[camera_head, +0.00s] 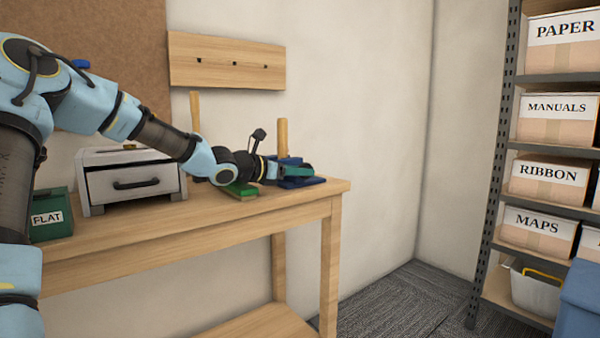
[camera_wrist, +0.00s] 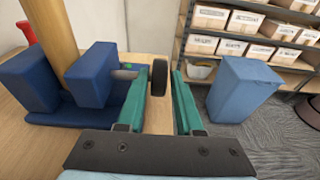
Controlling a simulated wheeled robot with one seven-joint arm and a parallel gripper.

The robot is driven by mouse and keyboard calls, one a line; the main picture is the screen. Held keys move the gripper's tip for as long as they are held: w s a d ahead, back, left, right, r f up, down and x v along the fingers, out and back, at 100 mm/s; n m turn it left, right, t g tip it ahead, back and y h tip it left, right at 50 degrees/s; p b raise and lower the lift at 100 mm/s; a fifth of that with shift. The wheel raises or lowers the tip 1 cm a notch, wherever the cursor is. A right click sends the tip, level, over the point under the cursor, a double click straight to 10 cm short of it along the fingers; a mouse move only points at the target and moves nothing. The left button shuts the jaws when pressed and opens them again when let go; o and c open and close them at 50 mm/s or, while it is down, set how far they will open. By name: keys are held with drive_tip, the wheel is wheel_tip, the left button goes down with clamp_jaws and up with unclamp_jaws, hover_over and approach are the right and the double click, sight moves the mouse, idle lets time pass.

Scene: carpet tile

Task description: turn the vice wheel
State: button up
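The blue vice (camera_wrist: 92,75) stands on the wooden bench, with an upright wooden dowel (camera_wrist: 56,40) between its jaws. Its dark round wheel (camera_wrist: 159,77) sits on a short grey shaft to the right of the front jaw. My gripper (camera_wrist: 161,75) has its teal fingers apart, one on each side of the wheel. Small gaps appear on both sides of the wheel, so I see no grip on it. In the head view my gripper (camera_head: 297,169) is over the blue vice (camera_head: 304,183), and the wheel cannot be made out there.
A green base (camera_head: 241,190) lies left of the vice, with another dowel (camera_head: 195,111) near it. A grey drawer box (camera_head: 130,178) and a green FLAT box (camera_head: 52,214) stand further left. The shelf with labelled boxes (camera_head: 556,118) and a blue bin (camera_head: 581,305) are beyond the bench.

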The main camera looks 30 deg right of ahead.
drive_tip(key=shift+o, duration=1.2)
drive_tip(key=shift+a, duration=0.1)
drive_tip(key=p+v, duration=0.1)
drive_tip(key=v, duration=0.8)
drive_tip(key=shift+a+r+p, duration=0.1)
drive_tip(key=shift+a+p, duration=0.05)
drive_tip(key=shift+p, duration=0.2)
drive_tip(key=shift+s+a+r, duration=0.1)
drive_tip(key=shift+a, duration=0.6)
drive_tip(key=shift+s, duration=0.1)
